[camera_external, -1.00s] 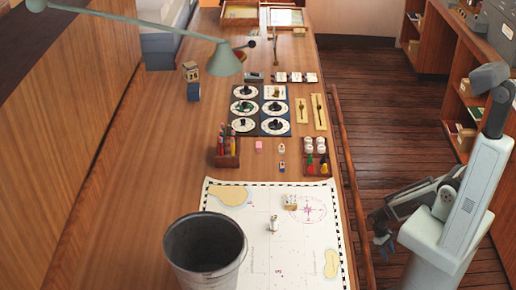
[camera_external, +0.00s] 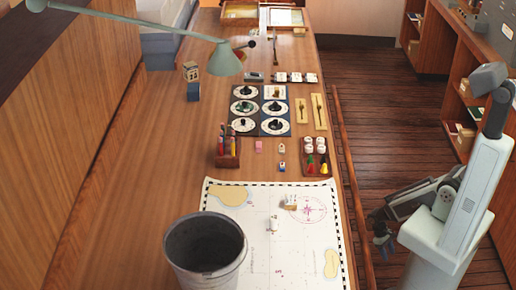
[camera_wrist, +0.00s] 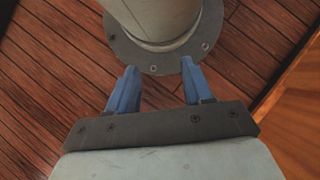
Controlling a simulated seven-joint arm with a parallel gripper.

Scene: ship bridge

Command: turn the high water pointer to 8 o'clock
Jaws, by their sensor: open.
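The blue dial board (camera_external: 260,111) lies flat on the long wooden table, beyond the chart. It carries several round white dials with dark pointers, in two columns. The lettering is too small to read, so I cannot tell which dial is the high water one or where its pointer stands. My gripper (camera_external: 383,243) hangs low at the right, off the table's right edge, far from the board. In the wrist view my gripper (camera_wrist: 153,90) has its blue fingers apart with nothing held between them; it points down toward the grey round foot of my own base and the floor.
A grey bucket (camera_external: 205,250) stands on the chart (camera_external: 255,270) at the near end. A pen holder (camera_external: 228,158) and a wooden tray (camera_external: 316,166) stand before the board. A green lamp (camera_external: 225,60) overhangs the table's left. A wooden rail (camera_external: 352,185) runs along the right edge.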

